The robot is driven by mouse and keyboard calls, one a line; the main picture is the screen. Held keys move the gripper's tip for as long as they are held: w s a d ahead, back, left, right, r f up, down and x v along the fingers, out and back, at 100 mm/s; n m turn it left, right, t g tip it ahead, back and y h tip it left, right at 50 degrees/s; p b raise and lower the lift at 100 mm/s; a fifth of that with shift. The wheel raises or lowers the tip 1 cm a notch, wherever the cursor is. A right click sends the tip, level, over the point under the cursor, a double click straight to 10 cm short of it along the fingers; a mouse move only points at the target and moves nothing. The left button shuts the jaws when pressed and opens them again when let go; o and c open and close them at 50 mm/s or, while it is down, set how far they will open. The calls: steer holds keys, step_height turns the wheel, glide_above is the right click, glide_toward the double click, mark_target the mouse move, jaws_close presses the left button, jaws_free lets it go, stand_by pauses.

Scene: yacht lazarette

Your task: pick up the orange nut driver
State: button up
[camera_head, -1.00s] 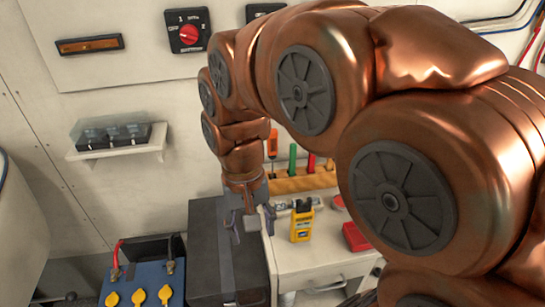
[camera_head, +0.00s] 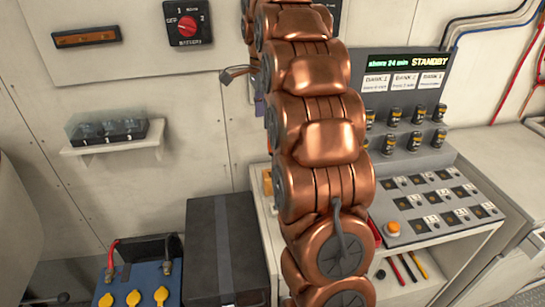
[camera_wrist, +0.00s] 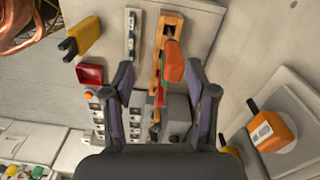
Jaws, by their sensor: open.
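The orange nut driver (camera_wrist: 173,62) shows its handle in the wrist view, in front of a wooden tool rack (camera_wrist: 172,18). A green handle shows partly behind it. My gripper (camera_wrist: 159,70) is open, with the driver's handle in the picture between its two fingers, nearer the right one. How far the handle is from the fingers in depth I cannot tell. In the head view my gripper (camera_head: 236,74) shows partly, left of my arm near the wall. My arm hides the driver and most of the rack there.
A yellow tester (camera_wrist: 88,36) and a red tray (camera_wrist: 90,73) lie left of the rack. An orange device (camera_wrist: 270,130) is at the right. A black case (camera_head: 222,250), a blue battery box (camera_head: 140,280), a wall shelf (camera_head: 112,146) and a control panel (camera_head: 435,195) surround my arm.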

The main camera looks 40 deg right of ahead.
steer(key=d, duration=0.1)
steer(key=w+d+m, duration=0.1)
steer(key=d+m, duration=0.1)
steer(key=shift+w+d+f, duration=0.25)
steer(key=shift+d, duration=0.05)
steer(key=shift+f, duration=1.3)
steer(key=shift+s+a+f+p, duration=0.1)
steer(key=shift+s+f+p, duration=0.1)
steer(key=shift+f+p, duration=0.35)
steer(key=shift+s+f+p, duration=0.15)
steer(key=shift+f+p, duration=0.25)
steer(key=shift+f, duration=0.25)
steer(key=shift+f+p, duration=0.4)
steer(key=shift+f, duration=0.95)
steer(key=shift+c, duration=0.4)
jaws_close()
